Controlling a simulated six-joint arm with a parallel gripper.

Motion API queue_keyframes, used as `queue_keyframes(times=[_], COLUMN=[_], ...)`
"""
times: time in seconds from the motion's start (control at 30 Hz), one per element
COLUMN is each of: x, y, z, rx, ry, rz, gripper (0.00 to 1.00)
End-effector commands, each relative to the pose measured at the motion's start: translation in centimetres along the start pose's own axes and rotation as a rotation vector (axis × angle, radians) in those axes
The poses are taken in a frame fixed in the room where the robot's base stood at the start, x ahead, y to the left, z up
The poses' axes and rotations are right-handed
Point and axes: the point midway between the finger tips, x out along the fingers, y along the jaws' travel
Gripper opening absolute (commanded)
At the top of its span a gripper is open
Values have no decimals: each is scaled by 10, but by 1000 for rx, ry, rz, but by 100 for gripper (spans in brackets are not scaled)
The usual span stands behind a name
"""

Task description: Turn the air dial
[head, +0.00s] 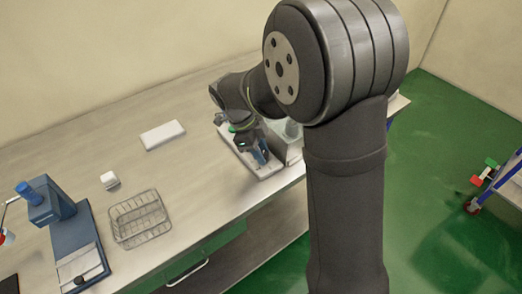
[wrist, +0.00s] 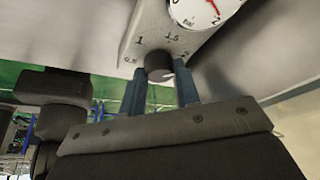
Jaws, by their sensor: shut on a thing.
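The air dial (wrist: 158,66) is a dark round knob on a grey panel (wrist: 185,42) marked 0.5, 1 and 1.5, in the wrist view. My gripper (wrist: 160,82) has its two blue fingers on either side of the knob and is shut on it. A white pressure gauge (wrist: 200,8) with a red needle and the word "bar" sits above the knob, cut off by the top edge. In the head view my gripper (head: 257,155) is low over a pale base plate (head: 265,172) on the bench; the dial is hidden there.
A wire basket (head: 140,218), a small white block (head: 109,179), a white flat box (head: 162,135) and a blue device (head: 65,225) stand on the bench (head: 75,165) to the left. A grey box (head: 288,143) stands close beside my gripper.

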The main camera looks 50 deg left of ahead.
Motion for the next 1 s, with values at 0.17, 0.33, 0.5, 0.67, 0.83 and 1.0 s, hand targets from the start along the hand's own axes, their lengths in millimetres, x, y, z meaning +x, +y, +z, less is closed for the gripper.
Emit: queue_keyframes(times=[0.17,0.33,0.5,0.67,0.83,1.0], x=[-1,0,0,0,0,0], y=[2,3,4,4,5,5], z=[0,0,-1,-1,-2,-3], rx=[-149,-298,-448,-589,-737,-886], ry=[-1,-1,0,0,0,0], rz=[-63,-125,-187,-245,-307,-369], gripper=[7,7,7,7,7,7])
